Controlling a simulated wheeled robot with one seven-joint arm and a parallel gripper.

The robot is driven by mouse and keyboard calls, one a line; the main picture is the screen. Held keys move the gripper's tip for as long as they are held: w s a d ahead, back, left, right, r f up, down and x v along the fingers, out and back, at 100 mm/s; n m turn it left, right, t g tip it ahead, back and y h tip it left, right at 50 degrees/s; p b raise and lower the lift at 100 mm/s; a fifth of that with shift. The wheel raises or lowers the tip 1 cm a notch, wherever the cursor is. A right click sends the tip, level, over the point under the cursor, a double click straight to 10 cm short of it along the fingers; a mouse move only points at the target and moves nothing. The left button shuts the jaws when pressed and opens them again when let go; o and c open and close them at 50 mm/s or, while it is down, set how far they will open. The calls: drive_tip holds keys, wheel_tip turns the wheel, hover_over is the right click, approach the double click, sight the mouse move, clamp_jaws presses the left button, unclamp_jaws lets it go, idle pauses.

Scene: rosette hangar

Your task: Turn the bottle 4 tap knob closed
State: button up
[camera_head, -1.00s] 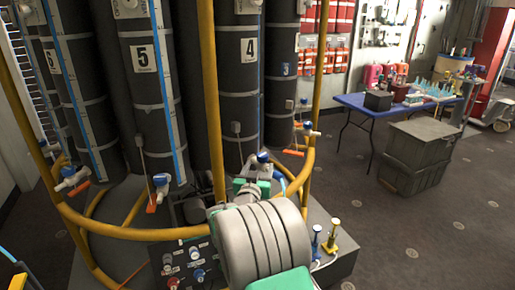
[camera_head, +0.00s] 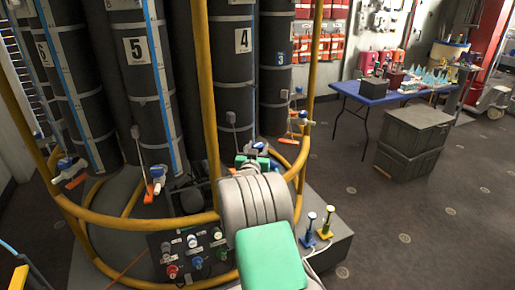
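Bottle 4 (camera_head: 230,85) is a tall dark cylinder with a white "4" label, standing behind the yellow rail. A blue tap knob (camera_head: 259,147) shows low at its front, just beyond the end of my arm. My gripper (camera_head: 251,157) is at this tap, small and mostly hidden behind my own grey wrist. I cannot tell whether its fingers touch the knob or whether they are open or shut. The tap body and the knob's angle are largely hidden.
A yellow rail (camera_head: 120,218) curves around the bottles, with an upright post (camera_head: 207,95) left of my gripper. Bottle 5 (camera_head: 137,80) has its own tap (camera_head: 156,172). A panel of coloured knobs (camera_head: 194,242) sits below. A blue table (camera_head: 372,98) and grey crate (camera_head: 412,140) stand right.

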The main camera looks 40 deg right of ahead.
clamp_jaws()
drive_tip(key=b, duration=0.3)
drive_tip(key=shift+w+f+g, duration=0.1)
drive_tip(key=shift+f+g, duration=0.2)
drive_tip(key=shift+f, duration=0.1)
drive_tip(key=shift+a+m+h+b, duration=0.1)
drive_tip(key=shift+m+h+b, duration=0.3)
drive_tip(key=shift+b, duration=0.25)
drive_tip(key=shift+r+m+g+b, duration=0.3)
drive_tip(key=shift+g+b, duration=0.3)
drive_tip(key=shift+r+h, duration=0.15)
drive_tip(key=shift+h, duration=0.15)
drive_tip(key=shift+o, duration=2.4)
unclamp_jaws()
drive_tip(key=b+v, duration=0.1)
drive_tip(key=v, duration=0.6)
drive_tip(key=shift+s+a, duration=0.25)
drive_tip(key=shift+a, duration=0.05)
